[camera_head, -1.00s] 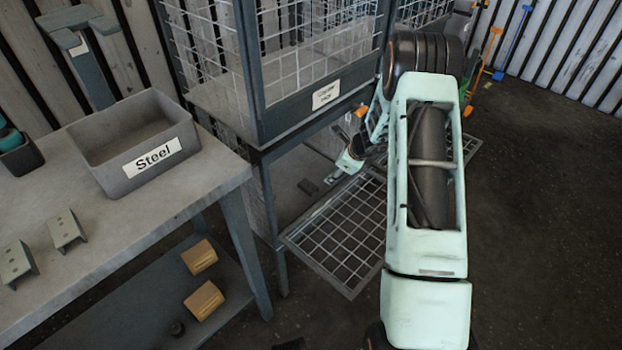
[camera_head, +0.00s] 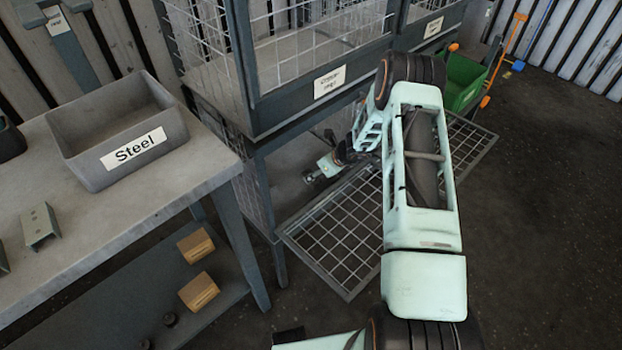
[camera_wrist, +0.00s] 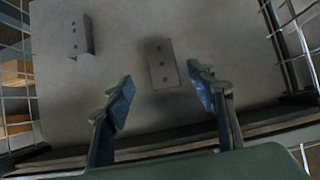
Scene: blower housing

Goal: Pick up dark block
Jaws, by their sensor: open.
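In the wrist view, a dark grey block (camera_wrist: 162,64) with a row of holes lies on a flat grey floor, beyond and between my fingertips. A second holed block (camera_wrist: 72,35) lies to the upper left; I cannot tell which one the task means. My gripper (camera_wrist: 160,88) is open, with one finger either side of the gap and nothing between them. In the head view, my gripper (camera_head: 312,176) reaches into the lower compartment of the wire cage. The blocks cannot be made out clearly there.
The opened mesh door (camera_head: 345,235) lies flat in front of the compartment. Cage mesh and a front edge border the floor in the wrist view. A grey Steel bin (camera_head: 120,135) stands on the workbench (camera_head: 120,225) at left. A green cart (camera_head: 465,85) stands behind.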

